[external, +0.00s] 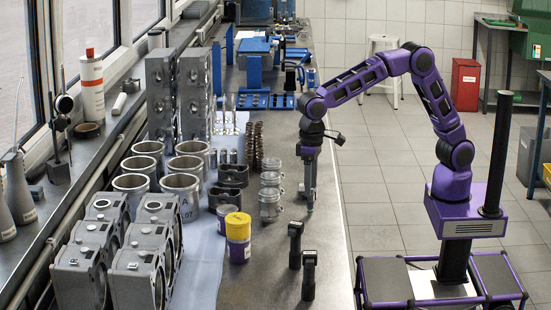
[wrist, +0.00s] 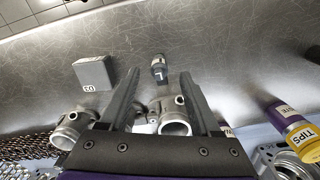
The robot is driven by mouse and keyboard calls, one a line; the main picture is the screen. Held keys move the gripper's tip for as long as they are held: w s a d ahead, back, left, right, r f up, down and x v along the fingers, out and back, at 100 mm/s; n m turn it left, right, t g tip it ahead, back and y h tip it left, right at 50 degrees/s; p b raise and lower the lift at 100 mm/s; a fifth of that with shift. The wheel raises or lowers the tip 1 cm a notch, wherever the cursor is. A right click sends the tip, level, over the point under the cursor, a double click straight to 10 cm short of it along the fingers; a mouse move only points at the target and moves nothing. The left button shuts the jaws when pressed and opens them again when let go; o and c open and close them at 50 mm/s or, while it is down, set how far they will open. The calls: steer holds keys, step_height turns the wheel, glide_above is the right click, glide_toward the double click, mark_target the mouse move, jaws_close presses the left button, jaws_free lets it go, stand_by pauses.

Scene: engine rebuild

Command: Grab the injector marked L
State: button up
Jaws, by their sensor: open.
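The injector marked L (wrist: 158,73) shows in the wrist view as a small dark piece with a white L on its near face, on the grey metal bench. It appears between the fingers of my gripper (wrist: 161,74), which are spread apart with nothing held. I cannot tell how far it lies beyond the fingertips. In the external view my gripper (external: 310,207) points straight down low over the bench, right of the metal throttle-like bodies; the injector cannot be made out there.
A grey box marked 03 (wrist: 93,73) lies left of the injector. Metal bodies (wrist: 174,123) sit close under my fingers. A purple and yellow pot marked TIPS (wrist: 292,122) is at right. Two black upright objects (external: 295,245) (external: 309,275) stand nearer the external camera. Bare bench lies beyond the injector.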

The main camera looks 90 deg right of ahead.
mark_target(310, 201)
steer(key=shift+f+b, duration=0.5)
steer(key=shift+f, duration=2.3)
steer(key=shift+c, duration=0.3)
jaws_close()
